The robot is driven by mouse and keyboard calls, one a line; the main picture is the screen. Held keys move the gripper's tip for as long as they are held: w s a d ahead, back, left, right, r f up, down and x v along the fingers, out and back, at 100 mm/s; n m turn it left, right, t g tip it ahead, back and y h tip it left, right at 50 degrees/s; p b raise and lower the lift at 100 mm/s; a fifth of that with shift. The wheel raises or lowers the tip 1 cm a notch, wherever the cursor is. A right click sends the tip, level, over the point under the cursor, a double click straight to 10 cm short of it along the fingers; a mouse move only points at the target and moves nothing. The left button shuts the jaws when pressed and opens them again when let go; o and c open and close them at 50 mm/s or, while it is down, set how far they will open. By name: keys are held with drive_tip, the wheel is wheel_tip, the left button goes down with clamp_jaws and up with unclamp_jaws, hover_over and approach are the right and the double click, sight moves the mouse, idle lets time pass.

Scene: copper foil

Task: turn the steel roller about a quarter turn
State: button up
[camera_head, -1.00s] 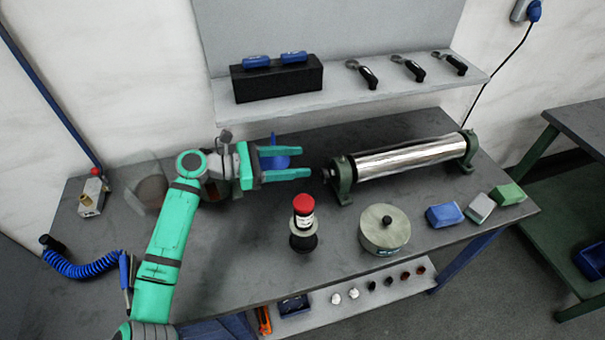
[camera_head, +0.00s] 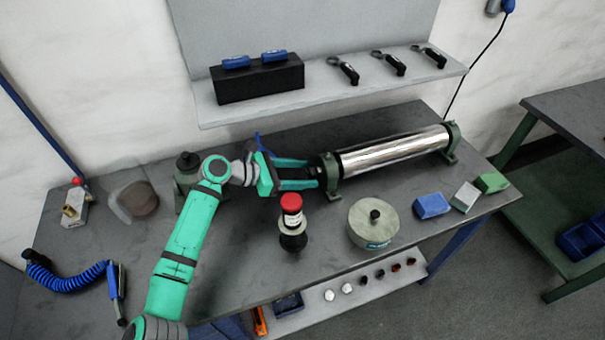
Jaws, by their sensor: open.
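The steel roller (camera_head: 395,151) is a shiny cylinder lying across the right half of the bench. It rests between two green end brackets, the left one (camera_head: 331,179) and the right one (camera_head: 451,143). My gripper (camera_head: 318,173) is at the roller's left end, with its two green fingers pointing right at the left bracket. The fingers are apart, one behind the other in the picture. The roller's left shaft end is between or just beyond the fingertips. I cannot tell whether the fingers touch it.
A red-capped bottle (camera_head: 292,222) stands just in front of my gripper. A shelf (camera_head: 330,96) with a black box (camera_head: 257,78) and several black-handled tools hangs behind.

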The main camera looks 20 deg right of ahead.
drive_tip(key=shift+d+f, duration=0.15)
drive_tip(key=shift+d, duration=0.15)
drive_tip(key=shift+w, duration=0.1)
drive_tip(key=c, duration=1.1)
drive_tip(key=shift+o, duration=0.2)
drive_tip(key=shift+w+a+n+g, duration=0.15)
drive_tip(key=shift+n+g, duration=0.45)
drive_tip(key=shift+n, duration=0.3)
drive_tip(key=shift+d, duration=0.2)
drive_tip(key=o, duration=1.1)
drive_tip(key=shift+s, duration=0.2)
drive_tip(key=shift+c, duration=0.2)
